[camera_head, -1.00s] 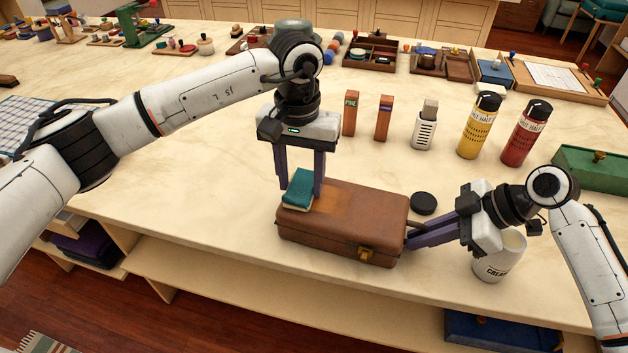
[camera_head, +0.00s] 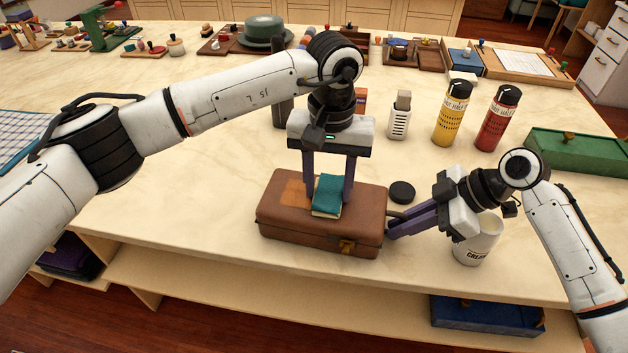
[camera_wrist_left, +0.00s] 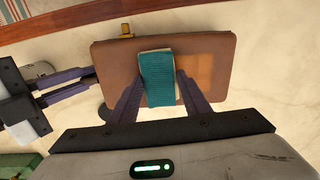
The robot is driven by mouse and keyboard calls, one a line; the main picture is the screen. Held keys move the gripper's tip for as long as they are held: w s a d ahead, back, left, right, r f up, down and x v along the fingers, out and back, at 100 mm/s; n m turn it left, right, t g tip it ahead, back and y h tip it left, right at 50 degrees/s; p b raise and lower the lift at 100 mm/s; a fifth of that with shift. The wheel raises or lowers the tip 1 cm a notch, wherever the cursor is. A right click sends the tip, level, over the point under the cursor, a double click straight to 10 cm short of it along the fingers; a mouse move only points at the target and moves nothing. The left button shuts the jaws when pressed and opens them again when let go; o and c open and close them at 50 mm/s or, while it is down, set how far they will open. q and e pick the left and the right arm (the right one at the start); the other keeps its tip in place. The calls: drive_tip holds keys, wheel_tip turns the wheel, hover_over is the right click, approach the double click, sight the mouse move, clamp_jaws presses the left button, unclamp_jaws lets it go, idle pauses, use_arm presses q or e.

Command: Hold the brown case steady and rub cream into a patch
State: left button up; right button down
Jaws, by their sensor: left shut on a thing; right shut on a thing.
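The brown case (camera_head: 285,228) lies shut near the table's front edge, its brass clasp facing front. A lighter orange patch (camera_head: 290,192) shows on its lid; in the left wrist view the patch (camera_wrist_left: 203,72) lies right of the pad. My left gripper (camera_head: 329,203) is shut on a teal pad (camera_head: 328,189) with a pale underside, held down on the lid near its middle; contact looks likely. My right gripper (camera_head: 391,223) is shut at the case's right end, seemingly on its handle, largely hidden by the fingers. A white cream jar (camera_head: 475,247) stands open, partly behind the right gripper.
A black round lid (camera_head: 402,191) lies behind the case's right end. A yellow canister (camera_head: 452,115), a red canister (camera_head: 497,118) and a green box (camera_head: 578,158) stand further back right. The table left of the case is clear.

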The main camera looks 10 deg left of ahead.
use_arm(q)
drive_tip(key=shift+d, duration=0.5)
drive_tip(key=shift+a+r, duration=0.1)
drive_tip(key=shift+r, duration=3.95)
use_arm(e)
drive_tip(key=c, duration=1.8)
unclamp_jaws()
drive_tip(key=shift+o, duration=0.2)
